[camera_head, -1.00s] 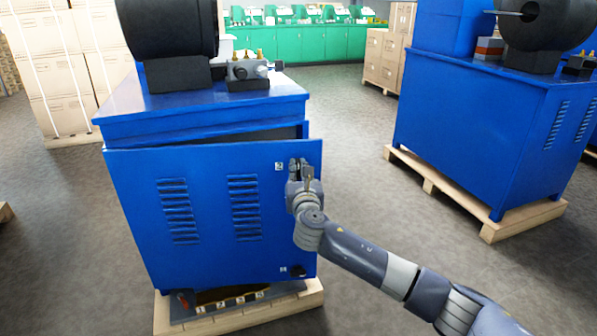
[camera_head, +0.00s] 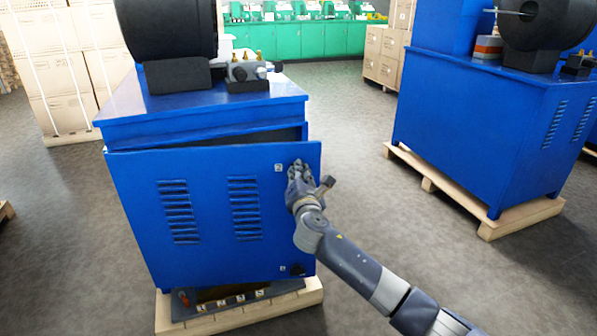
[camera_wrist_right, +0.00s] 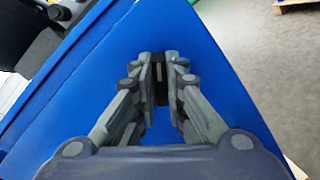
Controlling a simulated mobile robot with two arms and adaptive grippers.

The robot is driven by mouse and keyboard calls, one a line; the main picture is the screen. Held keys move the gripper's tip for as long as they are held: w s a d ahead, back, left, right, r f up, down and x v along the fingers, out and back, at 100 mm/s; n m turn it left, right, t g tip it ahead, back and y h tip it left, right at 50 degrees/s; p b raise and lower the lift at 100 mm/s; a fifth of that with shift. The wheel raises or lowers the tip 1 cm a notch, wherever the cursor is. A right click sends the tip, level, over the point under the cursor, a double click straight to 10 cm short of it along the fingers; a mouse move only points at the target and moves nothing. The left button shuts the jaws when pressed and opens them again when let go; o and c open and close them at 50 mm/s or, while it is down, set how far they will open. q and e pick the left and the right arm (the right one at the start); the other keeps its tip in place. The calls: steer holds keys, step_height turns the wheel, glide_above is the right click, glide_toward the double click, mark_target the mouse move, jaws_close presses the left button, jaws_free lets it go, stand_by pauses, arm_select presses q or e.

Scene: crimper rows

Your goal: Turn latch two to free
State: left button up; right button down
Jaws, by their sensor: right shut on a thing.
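The blue cabinet's front panel (camera_head: 215,215) hangs tilted, with a dark gap along its top edge. Latch two is at the panel's upper right, beside a small white label (camera_head: 278,167); my fingers hide it in the head view. My right gripper (camera_head: 296,168) is at that spot, shut on the latch. In the right wrist view the dark latch (camera_wrist_right: 160,68) shows between the two fingertips (camera_wrist_right: 160,78) against the blue panel. A second dark latch (camera_head: 297,270) sits at the panel's lower right by another label. My left gripper is not in view.
The cabinet stands on a wooden pallet (camera_head: 240,318), with numbered tags (camera_head: 228,300) below the panel. A black cylinder and valve block (camera_head: 247,75) sit on top. Another blue cabinet (camera_head: 480,130) on a pallet stands at right. The grey floor between them is clear.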

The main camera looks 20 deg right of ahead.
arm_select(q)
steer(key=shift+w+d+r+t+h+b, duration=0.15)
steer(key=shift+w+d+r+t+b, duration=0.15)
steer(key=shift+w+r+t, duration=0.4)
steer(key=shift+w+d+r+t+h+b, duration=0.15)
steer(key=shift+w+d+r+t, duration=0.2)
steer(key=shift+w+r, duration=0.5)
arm_select(e)
steer(key=shift+d+f+m, duration=0.1)
steer(key=shift+f+m, duration=0.05)
steer(key=shift+m, duration=2.5)
steer(key=shift+d+f+m, duration=0.1)
steer(key=shift+m, duration=2.55)
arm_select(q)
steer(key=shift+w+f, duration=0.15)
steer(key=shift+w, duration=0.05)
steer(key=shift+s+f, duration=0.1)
arm_select(e)
steer(key=shift+a, duration=0.1)
steer(key=c, duration=1.6)
jaws_free()
steer(key=shift+c, duration=0.2)
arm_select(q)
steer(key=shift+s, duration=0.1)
arm_select(e)
steer(key=shift+s, duration=0.1)
steer(key=s+a, duration=0.2)
steer(key=s, duration=0.9)
steer(key=shift+s, duration=0.35)
